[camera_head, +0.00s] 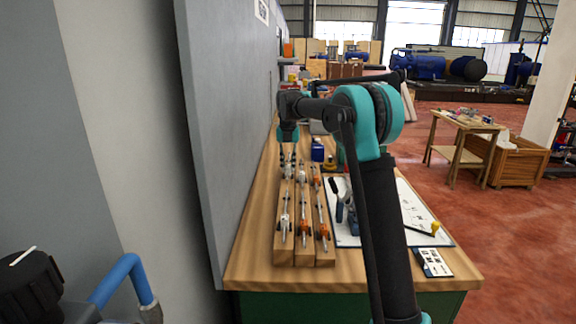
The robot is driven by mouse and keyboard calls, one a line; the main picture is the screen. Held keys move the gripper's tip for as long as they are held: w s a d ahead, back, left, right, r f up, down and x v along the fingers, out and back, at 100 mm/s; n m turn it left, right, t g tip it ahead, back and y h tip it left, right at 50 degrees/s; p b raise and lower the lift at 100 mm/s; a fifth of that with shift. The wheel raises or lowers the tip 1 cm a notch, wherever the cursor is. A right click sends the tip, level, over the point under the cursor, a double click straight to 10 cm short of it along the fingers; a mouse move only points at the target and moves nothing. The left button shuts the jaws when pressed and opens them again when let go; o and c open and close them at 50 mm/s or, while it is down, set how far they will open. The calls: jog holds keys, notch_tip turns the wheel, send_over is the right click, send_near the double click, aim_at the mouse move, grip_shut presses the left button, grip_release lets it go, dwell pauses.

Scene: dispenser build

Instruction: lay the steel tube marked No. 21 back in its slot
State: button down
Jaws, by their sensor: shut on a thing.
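My gripper (287,166) points down over the far end of the leftmost wooden rack bar. It is shut on a thin, steel-coloured piece that looks like a steel tube, but it is too small here to make out its ends or any number. Three wooden rack bars (284,258) lie side by side on the bench, running away from me. Slim metal parts with white and orange fittings (322,231) lie along them. No marking No. 21 can be read, and I cannot tell which slot is empty. My gripper and arm hide part of the bars' far ends.
The wooden bench (340,277) has a grey wall panel (206,130) close on its left. Right of the bars are a white sheet (405,205) with tools, a dark-and-white card (432,263) and a blue bottle (317,150). The bench's front edge is clear.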

jog(key=shift+f, duration=0.65)
jog(key=c, duration=1.3)
grip_release()
jog(key=shift+c, duration=0.2)
jog(key=shift+o, duration=0.4)
jog(key=shift+r, duration=0.1)
jog(key=shift+r, duration=3.45)
